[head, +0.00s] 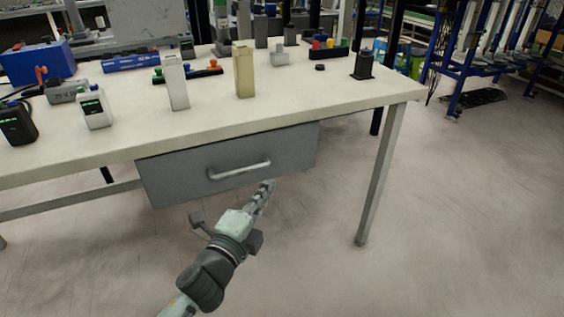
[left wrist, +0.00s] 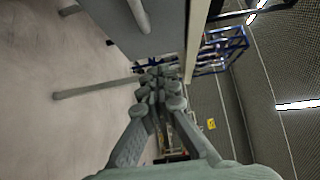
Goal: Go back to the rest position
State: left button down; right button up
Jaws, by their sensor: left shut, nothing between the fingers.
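My left gripper (head: 266,188) is shut and empty. In the head view it is low in front of the workbench, just below the handle (head: 239,170) of the grey drawer (head: 165,181). The left wrist view shows its fingers (left wrist: 152,84) together, with the drawer (left wrist: 115,18) and its handle (left wrist: 139,14) at the top of the picture. I see no grip on the handle. The drawer sits under the tabletop; how far it is pulled out is hard to tell. My right gripper is not in view.
The pale workbench (head: 300,98) carries a white box (head: 175,82), a cream box (head: 244,72), small bottles and a blue bin (head: 38,64). A table leg (head: 380,175) stands right of my gripper. The floor (head: 470,220) at right is clear. Blue racks stand behind.

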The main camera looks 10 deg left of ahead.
pick_arm(q)
jog(key=s+a+f+n+g+y+p, duration=0.1)
jog(key=s+a+f+n+g+y, duration=0.25)
jog(key=a+f+n, duration=0.35)
jog(key=s+a+f+n+g+y, duration=0.2)
jog(key=s+a+f+n+g, duration=0.25)
jog(key=f, duration=0.55)
jog(key=s+a+f+n+g, duration=0.1)
jog(key=s+f+n+g, duration=0.2)
jog(key=s, duration=0.5)
jog(key=s+a+f+n+g+p, duration=0.1)
jog(key=s+f+n+g, duration=0.2)
jog(key=s+f, duration=0.3)
jog(key=shift+s+f+n, duration=0.3)
jog(key=shift+s+n, duration=0.25)
jog(key=shift+s, duration=0.35)
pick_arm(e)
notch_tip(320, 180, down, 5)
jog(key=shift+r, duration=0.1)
pick_arm(q)
jog(key=shift+h, duration=0.25)
